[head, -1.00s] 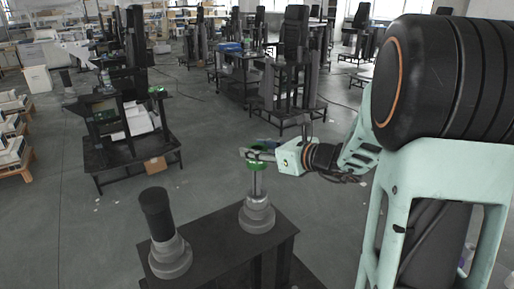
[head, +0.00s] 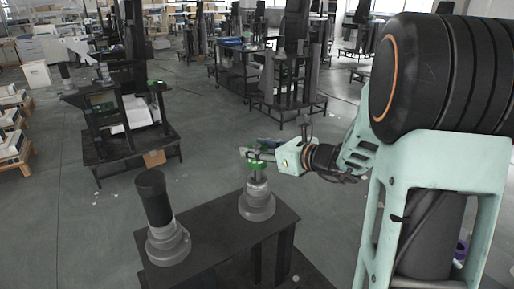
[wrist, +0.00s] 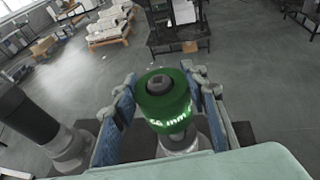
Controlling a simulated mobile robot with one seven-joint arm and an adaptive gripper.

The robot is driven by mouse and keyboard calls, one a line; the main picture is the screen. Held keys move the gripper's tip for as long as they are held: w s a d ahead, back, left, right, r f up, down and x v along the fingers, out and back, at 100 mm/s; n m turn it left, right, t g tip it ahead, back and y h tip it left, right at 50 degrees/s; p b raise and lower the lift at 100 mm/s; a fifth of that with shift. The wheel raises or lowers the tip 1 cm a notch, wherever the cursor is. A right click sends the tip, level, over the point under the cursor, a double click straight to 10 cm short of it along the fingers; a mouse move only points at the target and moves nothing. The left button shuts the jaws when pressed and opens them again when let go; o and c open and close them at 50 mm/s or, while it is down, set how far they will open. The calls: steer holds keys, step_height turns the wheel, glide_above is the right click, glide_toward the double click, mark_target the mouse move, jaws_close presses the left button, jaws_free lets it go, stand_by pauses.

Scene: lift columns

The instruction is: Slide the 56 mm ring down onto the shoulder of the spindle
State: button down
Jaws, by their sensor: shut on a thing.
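The green 56 mm ring (head: 256,165) is around the upper part of the spindle (head: 257,206), a little above its wider grey shoulder. A short length of thin rod shows between ring and shoulder in the head view. In the wrist view the ring (wrist: 168,108) has white lettering, and the spindle's dark tip (wrist: 159,83) shows in its opening. My gripper (head: 259,156) is shut on the ring, with a blue-padded finger on each side in the wrist view (wrist: 163,110). The spindle stands upright on a dark table (head: 215,228).
A second grey post with a black cylindrical top (head: 155,198) stands on the same table, left of the spindle. A dark stand (head: 125,115) is farther back left. Grey floor lies open around the table.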

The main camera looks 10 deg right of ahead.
mark_target(264, 164)
steer(key=shift+f+b, duration=2.05)
steer(key=shift+f, duration=0.3)
steer(key=c, duration=1.1)
jaws_free()
steer(key=v, duration=1.2)
